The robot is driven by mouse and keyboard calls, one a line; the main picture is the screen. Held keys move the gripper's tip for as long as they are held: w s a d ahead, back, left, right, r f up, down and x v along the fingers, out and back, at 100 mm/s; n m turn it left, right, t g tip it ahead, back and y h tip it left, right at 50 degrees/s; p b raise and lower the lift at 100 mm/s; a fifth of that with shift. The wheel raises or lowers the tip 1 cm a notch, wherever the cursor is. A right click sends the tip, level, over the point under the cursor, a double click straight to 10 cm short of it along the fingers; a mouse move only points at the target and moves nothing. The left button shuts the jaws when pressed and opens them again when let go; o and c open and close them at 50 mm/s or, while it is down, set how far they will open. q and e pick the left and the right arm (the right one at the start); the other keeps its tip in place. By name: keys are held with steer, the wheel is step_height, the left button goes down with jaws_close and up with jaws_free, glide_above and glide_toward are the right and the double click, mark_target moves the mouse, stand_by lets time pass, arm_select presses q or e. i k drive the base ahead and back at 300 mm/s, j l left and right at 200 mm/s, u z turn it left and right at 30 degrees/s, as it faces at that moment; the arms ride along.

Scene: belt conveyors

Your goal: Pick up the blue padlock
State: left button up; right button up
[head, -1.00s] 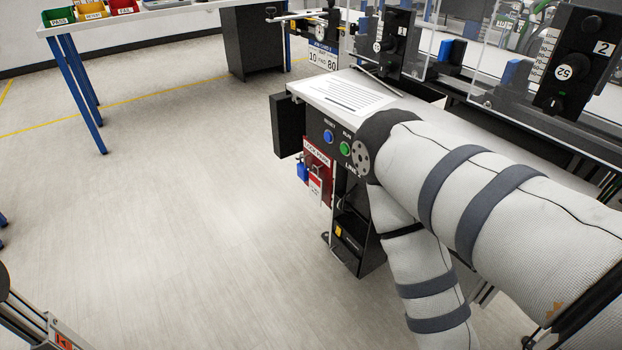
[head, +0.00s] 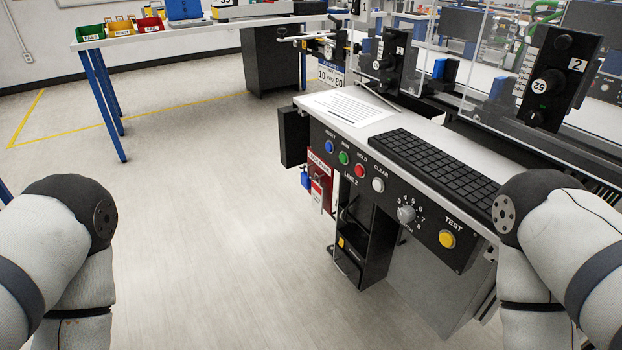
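The blue padlock (head: 306,180) hangs on the left side of a red lockout board (head: 321,166), under the left end of the control console. A red and white tag (head: 316,190) hangs beside it. The padlock is small in the head view, and its shackle cannot be made out. My two arms, in pale sleeves, show at the lower left and lower right edges, both well apart from the padlock. Neither gripper is in view.
The console (head: 400,185) has several buttons, a dial, a keyboard (head: 437,168) and a paper sheet (head: 347,108) on top. A black holder (head: 366,235) hangs below it. A bench (head: 190,32) with coloured bins stands at the back left. The floor at centre left is clear.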

mark_target(305, 176)
steer(key=i+j+z, duration=0.3)
steer(key=j, duration=0.25)
steer(key=i+j+z, duration=0.25)
steer(key=j, duration=0.4)
steer(key=i+j+z, duration=0.25)
steer(key=i+j, duration=0.05)
